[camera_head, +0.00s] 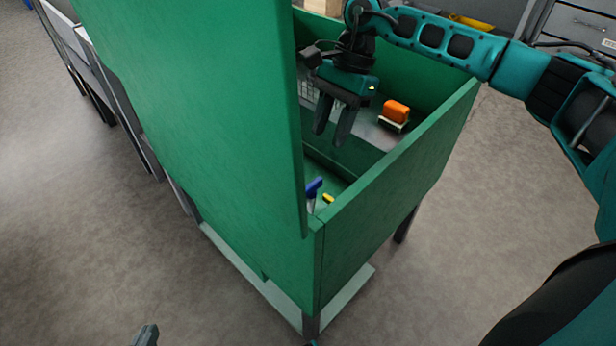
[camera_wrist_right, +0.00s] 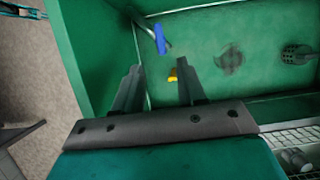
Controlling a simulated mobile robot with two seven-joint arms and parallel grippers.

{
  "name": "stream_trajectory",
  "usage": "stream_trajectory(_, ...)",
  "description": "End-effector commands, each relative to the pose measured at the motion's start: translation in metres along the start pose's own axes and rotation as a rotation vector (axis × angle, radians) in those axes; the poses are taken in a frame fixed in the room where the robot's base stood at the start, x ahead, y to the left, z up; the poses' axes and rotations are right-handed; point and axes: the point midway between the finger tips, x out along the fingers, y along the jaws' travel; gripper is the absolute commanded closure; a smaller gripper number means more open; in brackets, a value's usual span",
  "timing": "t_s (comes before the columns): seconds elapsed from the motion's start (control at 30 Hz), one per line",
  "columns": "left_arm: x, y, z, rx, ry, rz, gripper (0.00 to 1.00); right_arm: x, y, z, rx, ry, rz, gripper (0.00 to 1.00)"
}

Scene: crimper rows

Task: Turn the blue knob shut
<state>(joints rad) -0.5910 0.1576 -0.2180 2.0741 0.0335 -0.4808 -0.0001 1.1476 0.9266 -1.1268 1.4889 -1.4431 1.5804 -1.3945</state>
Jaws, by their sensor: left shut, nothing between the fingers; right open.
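The blue knob (camera_head: 314,187) shows just past the edge of the tall green panel, low inside the green-walled basin. In the right wrist view, the blue knob (camera_wrist_right: 160,40) is an upright-looking lever by the basin wall, beyond the fingertips. Its base is partly hidden in the head view. My right gripper (camera_head: 333,138) is open and empty, pointing down over the basin, apart from the knob. Its two fingers also show in the right wrist view (camera_wrist_right: 158,67). My left gripper (camera_head: 147,336) shows only as a shut, empty tip at the bottom edge, outside the panel.
A small yellow part (camera_wrist_right: 172,75) lies near the knob. A tall green panel (camera_head: 215,110) and a low green wall (camera_head: 400,165) enclose the basin. An orange block (camera_head: 396,110) sits on the grey ledge. A dark perforated fitting (camera_wrist_right: 297,54) is at right.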

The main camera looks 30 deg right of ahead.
Motion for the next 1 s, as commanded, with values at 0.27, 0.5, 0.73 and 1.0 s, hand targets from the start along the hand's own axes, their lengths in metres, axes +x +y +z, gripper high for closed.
stream_trajectory(0.27,0.005,0.001,0.013,-0.006,-0.006,0.0,1.0,0.061,0.001,0.0,0.001,-0.002,0.003,0.6)
stream_trajectory(0.5,0.009,0.002,0.017,-0.015,-0.005,-0.002,1.0,0.099,0.0,0.001,0.001,-0.002,0.0,0.6)
stream_trajectory(0.73,0.01,0.001,0.018,-0.015,-0.004,-0.003,1.0,0.112,0.0,0.001,0.001,-0.002,-0.001,0.6)
stream_trajectory(1.0,0.012,-0.001,0.015,-0.011,0.003,-0.004,1.0,0.112,0.0,0.001,0.002,-0.002,-0.002,0.61)
